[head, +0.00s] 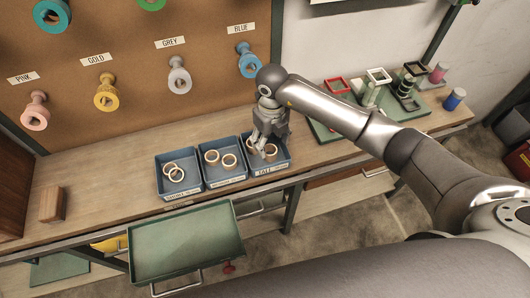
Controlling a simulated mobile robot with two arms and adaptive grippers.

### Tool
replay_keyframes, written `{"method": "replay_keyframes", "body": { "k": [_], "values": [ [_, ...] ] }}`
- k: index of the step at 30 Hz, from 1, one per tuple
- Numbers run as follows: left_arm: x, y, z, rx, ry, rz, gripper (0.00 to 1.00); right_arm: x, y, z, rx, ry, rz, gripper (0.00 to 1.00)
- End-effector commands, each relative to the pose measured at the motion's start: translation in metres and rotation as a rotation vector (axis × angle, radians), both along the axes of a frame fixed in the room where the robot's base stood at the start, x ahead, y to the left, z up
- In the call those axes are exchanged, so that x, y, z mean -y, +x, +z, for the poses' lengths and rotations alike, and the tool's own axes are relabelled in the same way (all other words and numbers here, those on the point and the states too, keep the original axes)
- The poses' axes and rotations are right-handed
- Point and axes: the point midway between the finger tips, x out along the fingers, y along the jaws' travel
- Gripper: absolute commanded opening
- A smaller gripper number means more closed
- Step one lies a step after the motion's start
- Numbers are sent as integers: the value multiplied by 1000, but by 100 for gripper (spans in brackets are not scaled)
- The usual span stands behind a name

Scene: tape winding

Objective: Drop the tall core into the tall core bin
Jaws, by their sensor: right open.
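The tall core bin (283,163) is the rightmost of three blue bins on the bench, with a label on its front that reads TALL. My right gripper (262,147) is open and points down into this bin, its fingers over the bin's left half. A pale tan core (271,153) is in the bin, just right of and below the fingertips. Part of another core may show behind the fingers; the gripper hides much of the bin's inside. I cannot tell whether the fingers touch a core. My left gripper is out of view.
The middle bin (219,183) and the left bin (172,194) hold pale rings. An open green drawer (185,240) juts out below. Colored spools hang on the pegboard (130,125). A green tray (325,133) with frames and posts stands right. A wooden block (52,203) sits left.

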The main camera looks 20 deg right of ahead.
Motion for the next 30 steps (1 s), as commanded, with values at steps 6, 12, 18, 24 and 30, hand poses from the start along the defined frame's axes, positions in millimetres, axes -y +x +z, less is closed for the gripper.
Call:
{"method": "replay_keyframes", "body": {
  "k": [6,12,18,24,30],
  "values": [
    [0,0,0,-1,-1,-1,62,1,2,45,6,0,1,62],
    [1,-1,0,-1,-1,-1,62,0,1,85,5,0,2,62],
    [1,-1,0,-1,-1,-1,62,0,0,106,1,0,1,62],
    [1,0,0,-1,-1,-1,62,0,0,111,0,0,1,62],
    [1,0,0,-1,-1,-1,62,0,0,111,0,0,1,62]
  ]
}}
